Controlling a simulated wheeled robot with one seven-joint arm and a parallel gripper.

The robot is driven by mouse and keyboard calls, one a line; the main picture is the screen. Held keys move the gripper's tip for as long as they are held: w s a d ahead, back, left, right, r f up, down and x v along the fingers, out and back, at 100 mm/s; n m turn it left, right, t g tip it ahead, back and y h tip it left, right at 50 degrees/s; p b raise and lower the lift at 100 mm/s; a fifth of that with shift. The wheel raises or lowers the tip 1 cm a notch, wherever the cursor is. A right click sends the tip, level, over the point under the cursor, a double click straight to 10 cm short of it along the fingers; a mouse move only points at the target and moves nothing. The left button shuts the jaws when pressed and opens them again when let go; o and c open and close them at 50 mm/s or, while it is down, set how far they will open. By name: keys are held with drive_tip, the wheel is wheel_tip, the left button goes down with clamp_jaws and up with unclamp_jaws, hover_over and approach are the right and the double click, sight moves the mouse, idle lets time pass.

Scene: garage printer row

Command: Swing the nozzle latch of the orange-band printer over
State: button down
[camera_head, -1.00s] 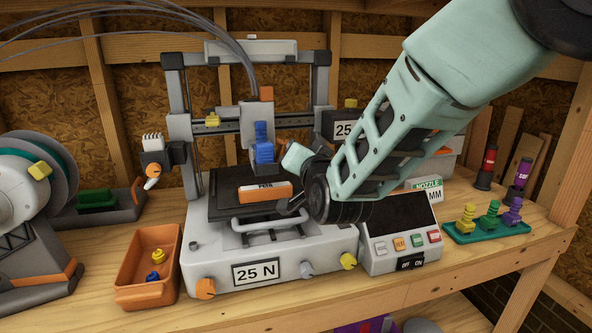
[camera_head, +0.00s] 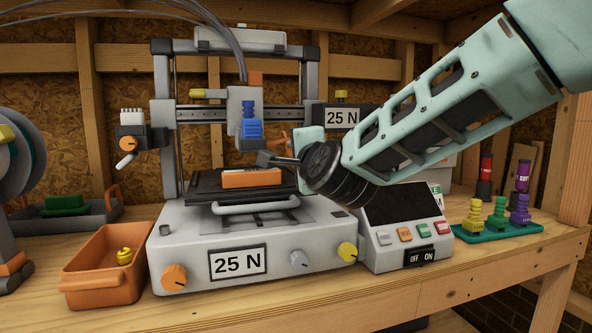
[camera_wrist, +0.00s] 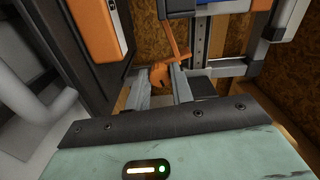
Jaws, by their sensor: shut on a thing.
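The printer (camera_head: 180,240) is grey with a "25 N" plate, and its head carries a blue nozzle piece (camera_head: 252,128). An orange latch (camera_head: 284,140) shows in small part beside the head, mostly behind my gripper (camera_head: 284,154). In the wrist view the orange latch (camera_wrist: 178,42) has a thin lever and a round orange hub (camera_wrist: 159,76). The hub sits between the fingertips of my gripper (camera_wrist: 160,84), which is shut on the latch. The exact contact is too small to see.
The print bed (camera_head: 200,187) bears an orange block (camera_head: 250,178) below my gripper. A control box (camera_head: 405,218) stands at the right, near a green rack (camera_head: 500,232) of coloured nozzles. An orange bin (camera_head: 85,282) stands at the left.

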drive_tip(key=shift+a+f+m+b, duration=0.1)
drive_tip(key=shift+f+m+b, duration=0.35)
drive_tip(key=shift+m+b, duration=0.35)
drive_tip(key=c, duration=1.5)
unclamp_jaws()
drive_tip(key=v, duration=1.7)
drive_tip(key=shift+s, duration=0.25)
drive_tip(key=shift+r, duration=0.1)
